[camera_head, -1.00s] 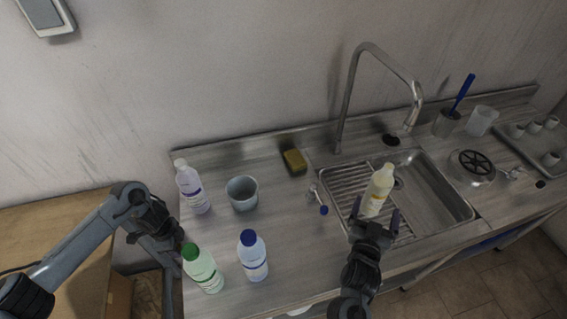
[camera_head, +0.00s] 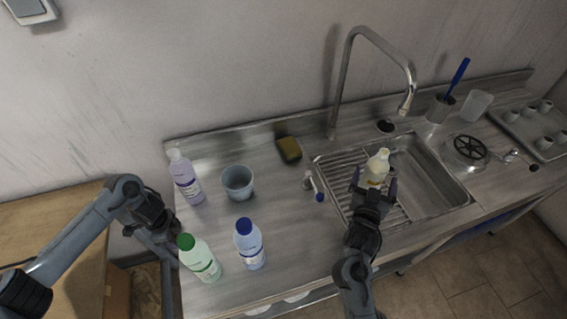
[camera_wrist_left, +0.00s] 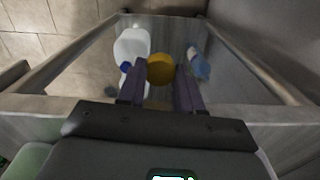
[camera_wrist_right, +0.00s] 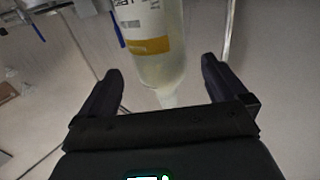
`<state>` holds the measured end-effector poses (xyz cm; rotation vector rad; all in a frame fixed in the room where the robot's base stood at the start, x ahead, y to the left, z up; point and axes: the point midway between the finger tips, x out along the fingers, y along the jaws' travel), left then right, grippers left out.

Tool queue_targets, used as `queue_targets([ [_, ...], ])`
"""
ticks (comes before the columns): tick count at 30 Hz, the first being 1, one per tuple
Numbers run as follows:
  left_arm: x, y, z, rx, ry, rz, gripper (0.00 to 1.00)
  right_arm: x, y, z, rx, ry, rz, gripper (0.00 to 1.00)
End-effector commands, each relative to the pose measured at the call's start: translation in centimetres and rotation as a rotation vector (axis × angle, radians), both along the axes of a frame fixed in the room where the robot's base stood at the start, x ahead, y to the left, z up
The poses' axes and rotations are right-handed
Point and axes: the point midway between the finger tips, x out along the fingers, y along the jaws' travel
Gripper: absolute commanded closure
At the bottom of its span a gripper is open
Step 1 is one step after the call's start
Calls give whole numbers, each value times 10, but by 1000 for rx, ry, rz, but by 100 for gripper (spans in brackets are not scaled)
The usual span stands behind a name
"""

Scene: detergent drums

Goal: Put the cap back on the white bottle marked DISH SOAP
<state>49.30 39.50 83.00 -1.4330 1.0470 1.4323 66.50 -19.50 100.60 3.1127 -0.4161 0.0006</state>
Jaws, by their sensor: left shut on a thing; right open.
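The white bottle (camera_head: 376,169) with a yellow label band stands upright over the ribbed side of the sink, its pale neck bare. The right wrist view shows its body (camera_wrist_right: 155,60), with label letters only partly visible. My right gripper (camera_head: 374,182) is open, its fingers on either side of the bottle. Gaps show between the fingers and the bottle. My left gripper (camera_wrist_left: 160,85) is shut on a round yellow cap (camera_wrist_left: 160,68). In the head view my left gripper (camera_head: 168,230) is at the counter's left end; the cap cannot be made out there.
A lilac bottle (camera_head: 186,178), grey cup (camera_head: 238,183), green-capped bottle (camera_head: 199,259) and blue-capped bottle (camera_head: 249,246) stand on the left counter. A sponge (camera_head: 289,150) lies behind. The tall faucet (camera_head: 341,95) rises behind the sink. The middle counter is mostly clear.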

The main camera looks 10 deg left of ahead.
Motion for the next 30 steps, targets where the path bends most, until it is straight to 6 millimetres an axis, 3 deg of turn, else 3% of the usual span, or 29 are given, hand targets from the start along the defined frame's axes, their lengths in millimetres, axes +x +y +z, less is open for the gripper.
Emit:
queue_targets([
  [4, 0, 0, -1, 0, 0, 0, 93, 9, -3, 0, 1, 0, -1, 1],
  [16, 0, 0, -2, 0, 0, 0, 93, 13, -4, 0, 1, 0, -1, 1],
  [30, 0, 0, -7, 0, 0, 0, 93, 60, -15, -1, 1, 0, -1, 1],
])
